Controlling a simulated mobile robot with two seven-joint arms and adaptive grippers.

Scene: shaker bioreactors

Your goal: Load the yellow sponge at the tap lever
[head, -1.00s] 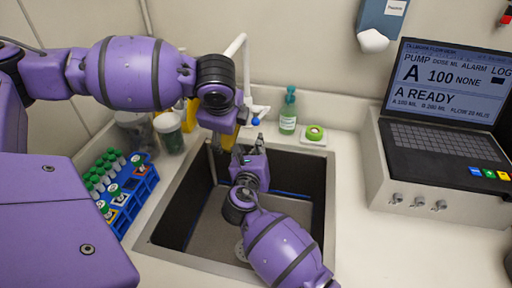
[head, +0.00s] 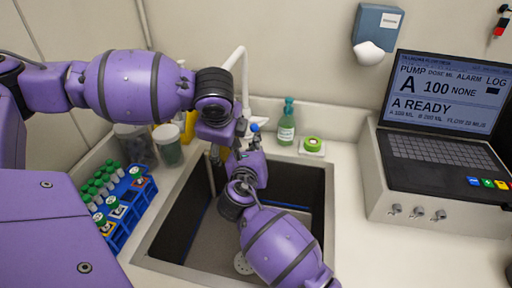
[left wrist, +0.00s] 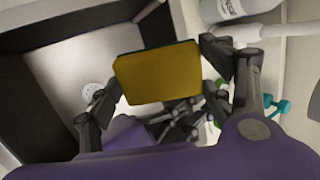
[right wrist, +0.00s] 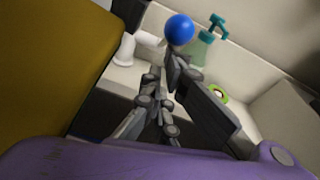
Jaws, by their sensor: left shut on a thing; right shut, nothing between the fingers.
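The yellow sponge (left wrist: 158,75) is held between the fingers of my left gripper (left wrist: 160,82), over the sink. It also fills the left side of the right wrist view (right wrist: 45,65). In the head view my left gripper and arm largely hide it. The tap lever ends in a blue ball (right wrist: 179,29), which also shows in the head view (head: 255,127). My right gripper (right wrist: 168,80) is shut and empty, its fingertips just below the ball. I cannot tell whether they touch it. The white tap spout (head: 240,62) rises behind my left gripper.
The sink (head: 160,265) lies beneath both grippers. A green soap bottle (head: 286,122) and a green roll (head: 312,144) stand behind it. A blue tube rack (head: 130,215) is at left. A laptop (head: 440,150) stands at right; the counter before it is clear.

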